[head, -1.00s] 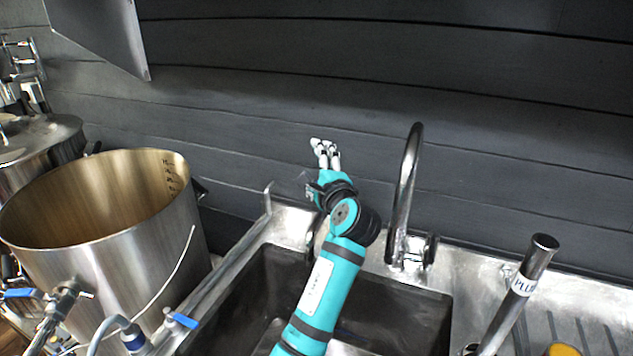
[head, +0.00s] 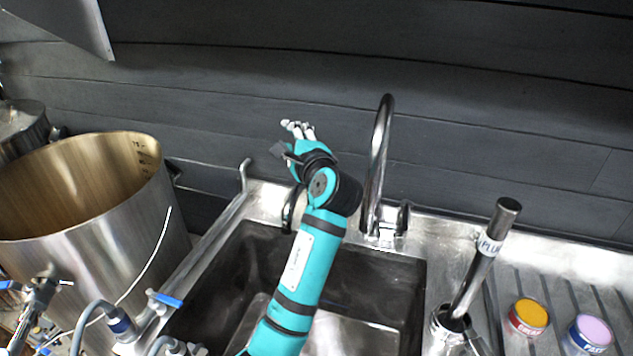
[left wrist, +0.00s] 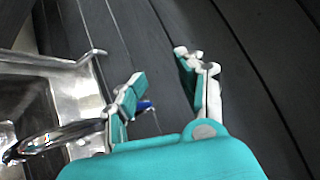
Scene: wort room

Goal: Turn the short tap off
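The short tap shows only in part in the head view: a dark curved spout (head: 291,208) at the sink's back edge, left of my left forearm, which hides the rest. In the left wrist view a curved chrome spout (left wrist: 62,138) lies at the lower left, with a small blue piece (left wrist: 146,105), probably its handle, beside the left finger. My left gripper (head: 290,140) is behind the sink, near the wall. Its fingers are apart and empty in the left wrist view (left wrist: 163,82). I cannot tell whether a finger touches the blue piece. My right gripper is out of view.
A tall gooseneck tap (head: 378,165) stands close to the right of my left wrist. The sink (head: 250,260) lies below. A steel pot (head: 85,205) is at left, a labelled upright tube (head: 485,260) and two tubs (head: 528,315) at right. The dark wall (head: 500,140) closes the back.

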